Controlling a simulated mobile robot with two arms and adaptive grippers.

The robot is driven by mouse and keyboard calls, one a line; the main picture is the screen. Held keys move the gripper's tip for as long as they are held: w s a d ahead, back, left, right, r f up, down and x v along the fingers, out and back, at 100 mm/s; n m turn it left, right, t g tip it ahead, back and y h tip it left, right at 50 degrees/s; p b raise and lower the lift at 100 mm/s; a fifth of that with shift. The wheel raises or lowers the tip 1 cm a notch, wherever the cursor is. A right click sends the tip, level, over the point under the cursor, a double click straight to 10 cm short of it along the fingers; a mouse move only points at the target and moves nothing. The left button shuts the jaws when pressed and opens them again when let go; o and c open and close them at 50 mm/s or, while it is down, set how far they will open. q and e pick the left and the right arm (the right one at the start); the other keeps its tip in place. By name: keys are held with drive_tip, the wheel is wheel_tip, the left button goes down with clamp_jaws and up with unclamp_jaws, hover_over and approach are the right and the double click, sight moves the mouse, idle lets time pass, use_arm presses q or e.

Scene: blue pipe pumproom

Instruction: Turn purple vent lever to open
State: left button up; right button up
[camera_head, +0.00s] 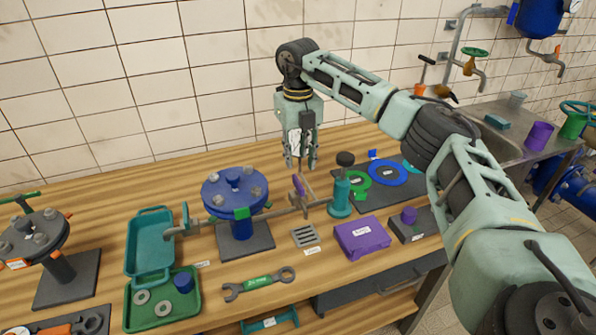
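The purple vent lever (298,185) stands on a thin grey pipe assembly (272,209) on the wooden bench, between the blue flanged unit and a teal cylinder. It looks tilted slightly off upright. My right gripper (300,167) points down just above and behind the lever. Its two fingers are apart with nothing between them, and I see no clear contact with the lever. My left gripper is not in view.
A blue flanged unit (236,192) stands left of the lever, and the teal cylinder (341,197) stands close on its right. A grey grate (305,236), purple box (362,237) and wrench (258,282) lie in front.

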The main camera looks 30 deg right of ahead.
drive_tip(key=shift+r, duration=2.2)
drive_tip(key=shift+f, duration=0.1)
